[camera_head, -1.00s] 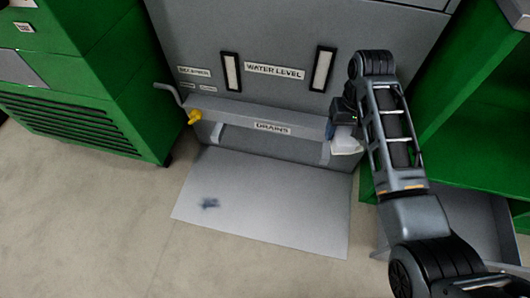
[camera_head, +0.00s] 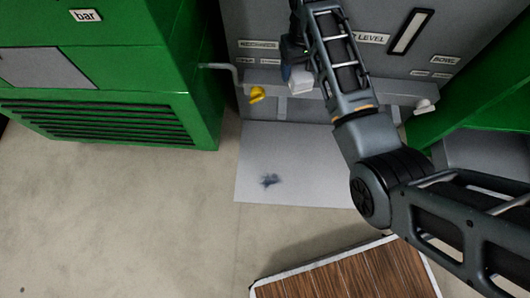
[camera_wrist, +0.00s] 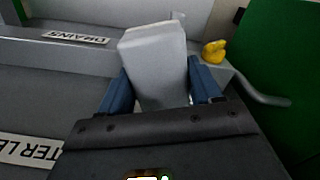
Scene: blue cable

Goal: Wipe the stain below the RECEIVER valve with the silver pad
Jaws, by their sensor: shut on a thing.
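A dark smudged stain (camera_head: 270,181) lies on the pale grey sheet (camera_head: 310,188) on the floor. Above and slightly left of it in the head view, a yellow valve handle (camera_head: 257,94) sits by a bent pipe, below a label that seems to read RECEIVER (camera_head: 258,44). My gripper (camera_head: 288,72) is shut on the silver-white pad (camera_head: 300,82), right of the yellow valve and above the stain, apart from the sheet. In the wrist view the pad (camera_wrist: 155,60) stands out between my blue fingers (camera_wrist: 158,85), with the yellow valve (camera_wrist: 214,51) to its right.
A grey ledge (camera_head: 385,84) runs across the machine front, with a white handle (camera_head: 425,106) at its right. Green cabinets stand left (camera_head: 120,100) and right (camera_head: 480,100). A wood-topped board (camera_head: 350,275) is at the bottom. Floor left of the sheet is clear.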

